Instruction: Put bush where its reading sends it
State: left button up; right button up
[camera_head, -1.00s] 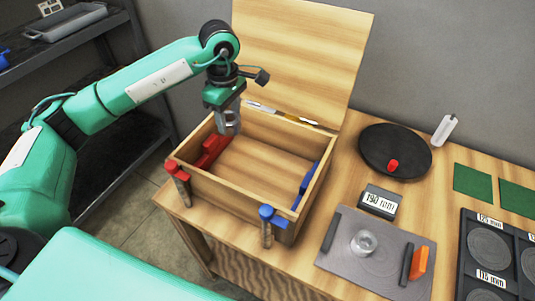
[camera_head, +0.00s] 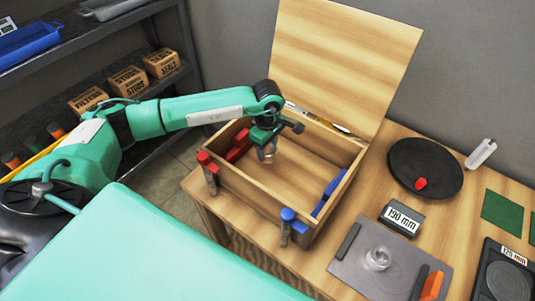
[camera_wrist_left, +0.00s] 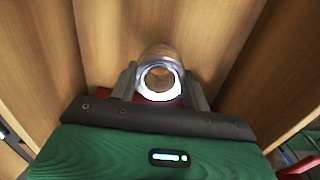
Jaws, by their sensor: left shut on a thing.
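The bush, a shiny metal ring-shaped piece (camera_head: 268,154), is held by my left gripper (camera_head: 265,143) inside or just above the open wooden box (camera_head: 235,178). In the left wrist view the bush (camera_wrist_left: 158,82) sits between the two fingers (camera_wrist_left: 160,88), its round hole facing the camera. A grey display (camera_head: 401,219) appears to read 190 mm. My right gripper is out of view.
A clear or shiny ring (camera_head: 378,258) stands on a grey plate (camera_head: 350,272) in front of the display. A black disc (camera_head: 426,163) with a red knob, a green mat (camera_head: 503,214) and a labelled black tray (camera_head: 486,270) lie to the right. The raised lid (camera_head: 345,65) stands behind the box.

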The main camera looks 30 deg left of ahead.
pick_arm(q)
notch_tip(320, 180, down, 4)
jog(key=shift+r+p, duration=0.2)
jog(key=shift+p, duration=0.25)
jog(key=shift+f, duration=0.35)
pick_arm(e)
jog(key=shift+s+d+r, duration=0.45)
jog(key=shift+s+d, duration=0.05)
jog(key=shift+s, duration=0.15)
pick_arm(q)
jog(key=shift+f, duration=0.1)
jog(key=shift+f, duration=0.15)
jog(key=o, duration=1.3)
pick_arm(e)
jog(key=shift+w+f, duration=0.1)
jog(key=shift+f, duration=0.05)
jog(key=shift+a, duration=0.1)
